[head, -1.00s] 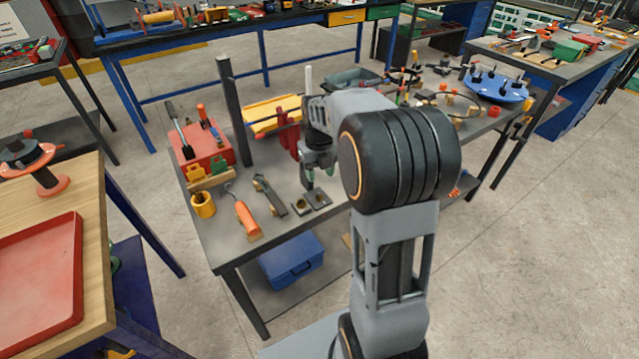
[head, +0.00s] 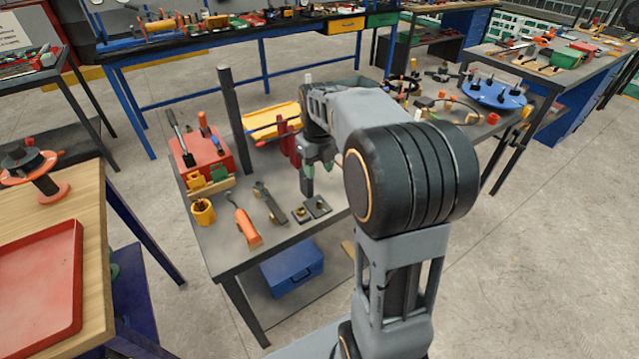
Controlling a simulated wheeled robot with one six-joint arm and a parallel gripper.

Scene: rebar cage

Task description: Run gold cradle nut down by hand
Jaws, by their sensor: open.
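Two small dark plates with gold-coloured round parts, a left one (head: 301,213) and a right one (head: 318,206), lie side by side near the front edge of the grey workbench (head: 222,253). At this size I cannot tell which gold part is the cradle nut. My gripper (head: 317,174) points down over the bench, just behind and above these plates. It is open, with nothing visible between its fingers. My own wrist and forearm hide part of the bench behind it.
An orange-handled tool (head: 246,227), a dark metal bracket (head: 269,203) and a yellow cup (head: 203,212) lie left of the plates. A dark upright post (head: 236,125) and a red block (head: 202,153) stand further back. Some bare bench top lies at the front left.

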